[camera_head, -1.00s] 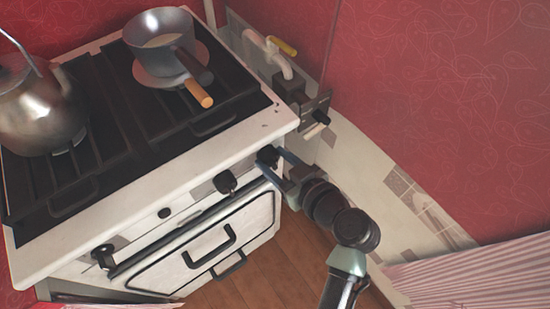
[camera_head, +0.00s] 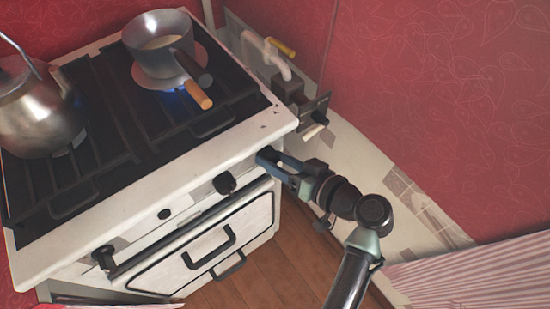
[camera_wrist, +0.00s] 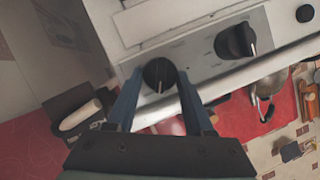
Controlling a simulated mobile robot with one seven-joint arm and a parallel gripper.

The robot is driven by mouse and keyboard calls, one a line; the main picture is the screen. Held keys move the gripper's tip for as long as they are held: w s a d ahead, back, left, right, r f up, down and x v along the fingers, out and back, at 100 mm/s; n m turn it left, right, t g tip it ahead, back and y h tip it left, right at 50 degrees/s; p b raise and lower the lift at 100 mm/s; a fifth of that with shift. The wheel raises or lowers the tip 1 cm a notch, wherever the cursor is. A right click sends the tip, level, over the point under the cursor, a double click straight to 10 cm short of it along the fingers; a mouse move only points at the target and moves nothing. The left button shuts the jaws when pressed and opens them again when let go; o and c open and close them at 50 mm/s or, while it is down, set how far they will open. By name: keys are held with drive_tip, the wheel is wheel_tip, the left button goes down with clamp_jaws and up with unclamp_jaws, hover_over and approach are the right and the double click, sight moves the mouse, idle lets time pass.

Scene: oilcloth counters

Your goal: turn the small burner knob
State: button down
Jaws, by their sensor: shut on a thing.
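The small burner knob (camera_wrist: 160,74) is black and round with a pale mark, on the stove's front panel. In the wrist view it sits between the two blue fingers of my gripper (camera_wrist: 159,88), which is shut on it. In the head view my gripper (camera_head: 268,156) reaches the right end of the panel and its fingers hide that knob. The stove (camera_head: 190,172) is white with a black hob. A blue flame (camera_head: 170,95) shows under the pan at the back right.
A grey saucepan (camera_head: 158,45) and a metal kettle (camera_head: 38,108) stand on the hob. Another black knob (camera_head: 224,183) is left of my gripper. A pipe with a yellow valve handle (camera_head: 280,47) runs beside the stove. Pink striped cloth (camera_head: 470,275) is at lower right.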

drive_tip(key=m+y, duration=0.2)
drive_tip(key=m, duration=0.2)
drive_tip(key=shift+w+d+f+m+g+y, duration=0.1)
drive_tip(key=shift+d+f+m+g+y, duration=0.15)
drive_tip(key=shift+m+g+y, duration=0.15)
drive_tip(key=shift+f+m+y+b, duration=0.25)
drive_tip(key=shift+m+y, duration=0.35)
drive_tip(key=shift+m, duration=0.6)
drive_tip(key=shift+m+y+b, duration=0.35)
drive_tip(key=shift+m+y, duration=0.25)
drive_tip(key=shift+m, duration=0.6)
drive_tip(key=shift+c, duration=1.5)
unclamp_jaws()
drive_tip(key=shift+t, duration=0.4)
drive_tip(key=shift+w+r, duration=0.1)
drive_tip(key=shift+r, duration=0.05)
drive_tip(key=shift+d, duration=0.15)
